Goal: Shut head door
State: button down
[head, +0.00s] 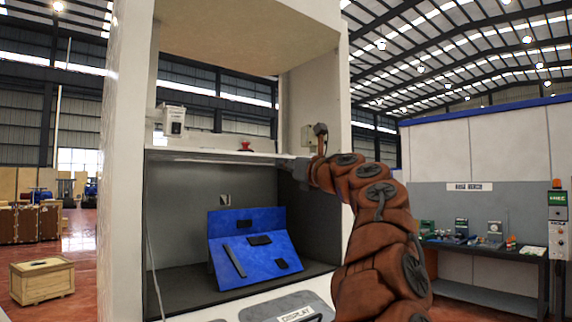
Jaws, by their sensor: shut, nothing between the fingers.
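The tall white dispenser cabinet (127,150) stands in front of me, with an open upper bay and a dark lower bay. A thin pale panel (215,157) runs almost edge-on across the front between the bays. It may be the head door, but I cannot tell for certain. My gripper (292,162) is at the right end of this panel, small and partly hidden by my brown-covered arm. It is shut and holds nothing. I cannot tell whether it touches the panel.
A blue tilted fixture (262,225) with dark parts stands in the lower bay. A small white box (172,120) and a red knob (246,145) are in the upper bay. A label reading DISPLAY (297,314) is below. A workbench (480,250) stands right, a wooden crate (42,283) left.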

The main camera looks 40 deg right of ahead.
jog(key=s+f+b, duration=0.7)
jog(key=f+b, duration=0.1)
jog(key=shift+f, duration=0.35)
